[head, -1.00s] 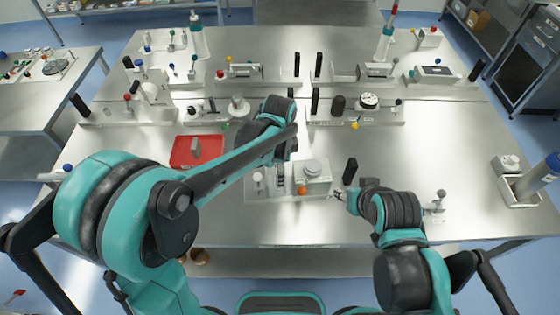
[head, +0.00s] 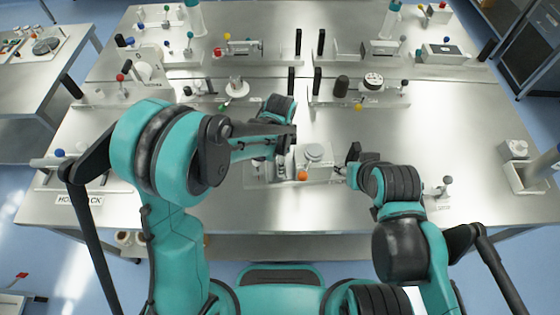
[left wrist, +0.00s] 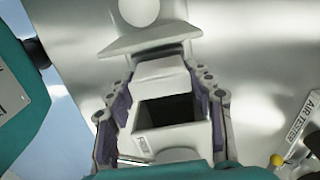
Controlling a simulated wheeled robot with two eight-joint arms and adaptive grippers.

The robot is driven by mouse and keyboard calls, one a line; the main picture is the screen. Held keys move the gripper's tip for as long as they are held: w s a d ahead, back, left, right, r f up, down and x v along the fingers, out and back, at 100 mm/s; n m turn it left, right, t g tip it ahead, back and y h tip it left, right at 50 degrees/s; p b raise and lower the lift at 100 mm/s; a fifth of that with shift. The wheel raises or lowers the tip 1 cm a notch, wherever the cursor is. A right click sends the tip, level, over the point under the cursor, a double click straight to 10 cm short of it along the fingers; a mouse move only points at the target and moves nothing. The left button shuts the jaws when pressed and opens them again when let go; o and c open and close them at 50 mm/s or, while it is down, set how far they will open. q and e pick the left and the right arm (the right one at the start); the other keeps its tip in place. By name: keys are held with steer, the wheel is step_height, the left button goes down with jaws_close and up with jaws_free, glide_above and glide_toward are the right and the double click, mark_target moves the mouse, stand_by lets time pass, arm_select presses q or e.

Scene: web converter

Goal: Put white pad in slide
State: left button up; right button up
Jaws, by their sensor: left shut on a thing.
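My left gripper (left wrist: 160,90) is shut on a white piece (left wrist: 160,68), which I take to be the white pad, though its outline merges with the white parts around it. A white box-like part with a dark opening (left wrist: 170,112) shows between the fingers; I cannot tell whether it is the slide. In the head view my left gripper (head: 284,150) is at the left part of a white fixture (head: 318,168) with a round knob and an orange ball, and hides some of it. My right gripper (head: 346,172) is at the fixture's right end; its fingers are too small to judge.
Several white stations with coloured knobs and black upright handles stand in rows behind, including one with a black cylinder (head: 341,87). A small stand (head: 441,188) and a white holder (head: 525,178) are at the right. Bare table lies between them.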

arm_select(q)
steer(key=shift+f, duration=0.35)
steer(key=o, duration=0.5)
steer(key=shift+f, duration=0.1)
steer(key=o, duration=0.4)
steer(key=shift+o, duration=0.2)
steer(key=shift+r, duration=0.45)
step_height(320, 180, up, 12)
steer(key=p, duration=0.2)
steer(key=shift+f, duration=0.15)
